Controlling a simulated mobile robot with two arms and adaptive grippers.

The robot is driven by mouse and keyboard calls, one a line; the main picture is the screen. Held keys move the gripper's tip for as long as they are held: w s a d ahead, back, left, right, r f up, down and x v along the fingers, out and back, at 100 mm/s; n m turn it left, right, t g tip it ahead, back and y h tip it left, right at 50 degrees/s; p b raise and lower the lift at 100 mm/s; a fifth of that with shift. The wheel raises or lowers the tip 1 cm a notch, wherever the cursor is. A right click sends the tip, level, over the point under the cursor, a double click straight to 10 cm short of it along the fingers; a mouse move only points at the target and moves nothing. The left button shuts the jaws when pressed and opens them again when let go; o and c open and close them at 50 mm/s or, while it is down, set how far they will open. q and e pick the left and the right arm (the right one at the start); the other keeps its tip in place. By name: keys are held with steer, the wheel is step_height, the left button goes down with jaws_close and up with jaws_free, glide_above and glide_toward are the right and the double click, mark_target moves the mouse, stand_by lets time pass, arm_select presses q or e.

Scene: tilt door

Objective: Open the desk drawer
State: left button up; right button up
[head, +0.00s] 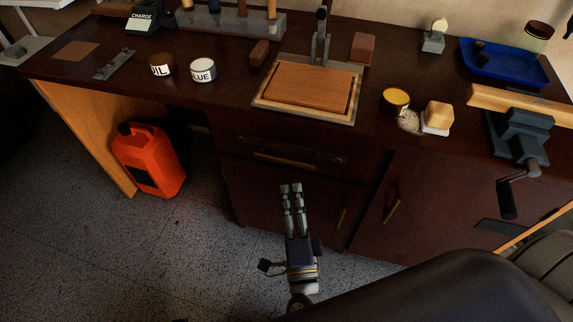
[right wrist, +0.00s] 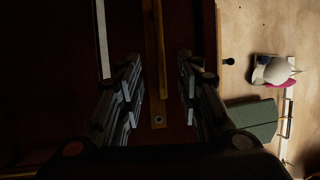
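The desk drawer (head: 235,150) is a dark wood front below the desktop, and it looks closed. Its brass bar handle (head: 285,161) runs across it. My right gripper (head: 291,186) reaches up from below, its fingertips just under the handle in the head view. In the right wrist view, the right gripper (right wrist: 160,88) has its fingers spread apart. A long brass bar (right wrist: 154,60), apparently the drawer handle, shows in the gap between them. No contact with it is clear. My left gripper is not in view.
Cupboard doors with brass handles (head: 392,209) sit below and right of the drawer. A vise (head: 522,140) juts over the desk's right front edge. An orange canister (head: 149,160) stands under the desk. A wooden board (head: 304,88) lies on the desktop (head: 215,115).

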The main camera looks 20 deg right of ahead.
mark_target(287, 159)
steer(key=x, duration=1)
jaws_close()
